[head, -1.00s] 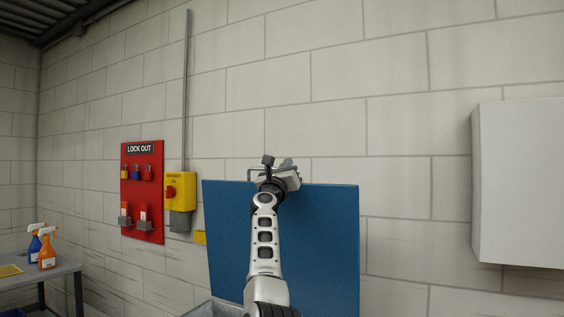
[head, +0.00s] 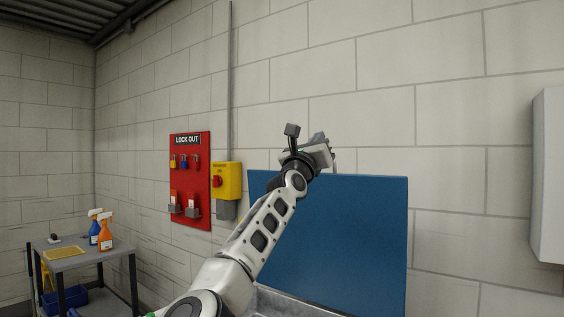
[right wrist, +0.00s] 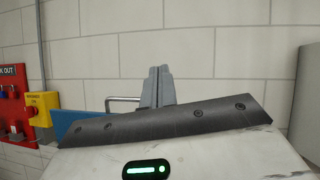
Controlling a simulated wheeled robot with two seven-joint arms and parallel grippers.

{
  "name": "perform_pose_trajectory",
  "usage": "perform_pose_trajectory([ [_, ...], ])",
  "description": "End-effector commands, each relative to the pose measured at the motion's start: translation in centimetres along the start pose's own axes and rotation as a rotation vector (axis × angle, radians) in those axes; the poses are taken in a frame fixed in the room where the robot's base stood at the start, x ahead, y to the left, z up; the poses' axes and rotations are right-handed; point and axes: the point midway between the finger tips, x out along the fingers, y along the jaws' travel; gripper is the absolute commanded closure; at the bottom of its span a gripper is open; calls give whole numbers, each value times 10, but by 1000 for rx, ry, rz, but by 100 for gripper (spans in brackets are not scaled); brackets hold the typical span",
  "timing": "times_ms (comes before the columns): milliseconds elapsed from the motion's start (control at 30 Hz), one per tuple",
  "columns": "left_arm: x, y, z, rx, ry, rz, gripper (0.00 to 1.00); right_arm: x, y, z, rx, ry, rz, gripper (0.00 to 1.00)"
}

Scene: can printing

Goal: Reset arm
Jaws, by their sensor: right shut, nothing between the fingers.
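My right gripper (head: 322,143) is raised at the end of my right arm, in front of the block wall and just above the top edge of a blue panel (head: 350,235). In the right wrist view its two grey fingers (right wrist: 157,86) are pressed together with nothing between them. My left gripper is in neither view.
A red lockout board (head: 190,205) and a yellow switch box (head: 227,180) hang on the wall left of the arm. A small table (head: 85,258) with two spray bottles stands at the far left. A light grey cabinet (head: 549,175) is at the right edge.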

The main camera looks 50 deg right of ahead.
Motion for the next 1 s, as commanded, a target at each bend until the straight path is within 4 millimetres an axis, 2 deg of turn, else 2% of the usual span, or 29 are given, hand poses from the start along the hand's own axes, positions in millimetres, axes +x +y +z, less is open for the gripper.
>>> perform_pose_trajectory([
  [267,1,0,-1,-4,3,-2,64,-2,1,0,-18,-6,3,100],
  [367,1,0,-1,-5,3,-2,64,-12,12,-2,-121,-46,22,100],
  [467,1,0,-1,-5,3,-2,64,-36,37,-6,-339,-141,68,100],
  [567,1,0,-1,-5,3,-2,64,-78,76,-12,-630,-290,138,100],
  [667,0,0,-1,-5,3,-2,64,-134,120,-25,-913,-465,222,100],
  [700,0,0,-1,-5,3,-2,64,-159,137,-33,-1016,-539,257,100],
  [767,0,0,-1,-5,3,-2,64,-197,159,-47,-1153,-646,307,100],
  [800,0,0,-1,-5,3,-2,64,-222,172,-58,-1233,-715,339,100],
  [867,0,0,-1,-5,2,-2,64,-262,188,-75,-1343,-821,387,100],
  [900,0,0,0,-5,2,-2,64,-289,197,-88,-1409,-892,419,100],
  [967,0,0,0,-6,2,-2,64,-329,207,-108,-1497,-997,467,100],
  [1000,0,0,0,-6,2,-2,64,-357,211,-122,-1551,-1069,497,100],
])
